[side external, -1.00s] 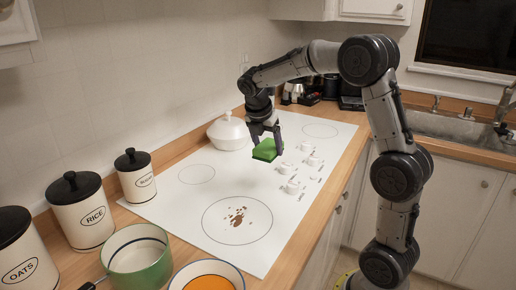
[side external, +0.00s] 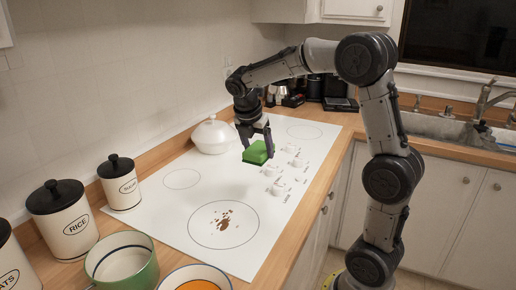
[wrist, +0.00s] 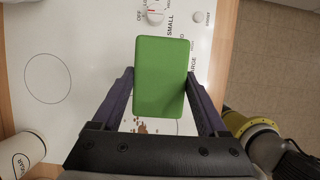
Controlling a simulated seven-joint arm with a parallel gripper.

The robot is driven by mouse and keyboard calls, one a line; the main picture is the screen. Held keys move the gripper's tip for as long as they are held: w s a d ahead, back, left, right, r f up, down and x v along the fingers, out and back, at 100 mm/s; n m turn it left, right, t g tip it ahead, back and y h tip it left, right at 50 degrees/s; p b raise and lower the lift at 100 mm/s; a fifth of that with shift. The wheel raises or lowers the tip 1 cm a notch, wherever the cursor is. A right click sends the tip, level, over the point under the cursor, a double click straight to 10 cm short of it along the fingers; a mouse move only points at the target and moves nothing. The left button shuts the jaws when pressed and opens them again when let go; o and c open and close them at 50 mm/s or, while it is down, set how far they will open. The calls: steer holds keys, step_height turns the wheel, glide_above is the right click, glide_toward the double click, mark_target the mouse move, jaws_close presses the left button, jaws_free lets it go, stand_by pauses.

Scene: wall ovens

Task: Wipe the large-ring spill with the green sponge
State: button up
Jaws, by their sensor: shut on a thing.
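The green sponge (side external: 257,152) is held between the two fingers of my gripper (side external: 255,136), above the white cooktop and apart from it. In the wrist view the sponge (wrist: 160,76) fills the space ahead of the fingers (wrist: 160,88). The brown spill (side external: 224,219) is several blotches inside the large ring (side external: 258,222) at the near end of the cooktop. The sponge is higher and farther back than the spill in the side view. In the wrist view part of the spill (wrist: 144,128) shows just below the sponge; the rest is hidden.
White knobs (side external: 278,189) line the cooktop's right side. A lidded white pot (side external: 213,136) stands behind. Canisters (side external: 118,184) stand at left, with a green pot (side external: 120,262) and an orange-filled bowl (side external: 195,279) in front. The cooktop around the large ring is clear.

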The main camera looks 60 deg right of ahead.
steer(key=shift+s+f+m, duration=0.1)
steer(key=shift+m, duration=0.5)
steer(key=w+a+f+m+g, duration=0.1)
steer(key=w+a+f, duration=0.2)
steer(key=a, duration=0.8)
steer(key=n+t, duration=0.1)
steer(key=n, duration=0.1)
glide_above(212, 234)
steer(key=a, duration=0.1)
step_height(212, 234, down, 2)
steer(key=shift+s+a+f, duration=0.1)
steer(key=shift+s+f, duration=0.05)
steer(key=shift+f, duration=1.6)
steer(key=shift+s+f, duration=0.1)
steer(key=shift+f, duration=2.35)
steer(key=shift+d, duration=5.75)
steer(key=shift+a, duration=5.75)
steer(key=shift+w+d, duration=0.15)
steer(key=shift+w, duration=0.05)
steer(key=shift+d, duration=5.55)
steer(key=shift+a, duration=5.8)
step_height(212, 234, up, 8)
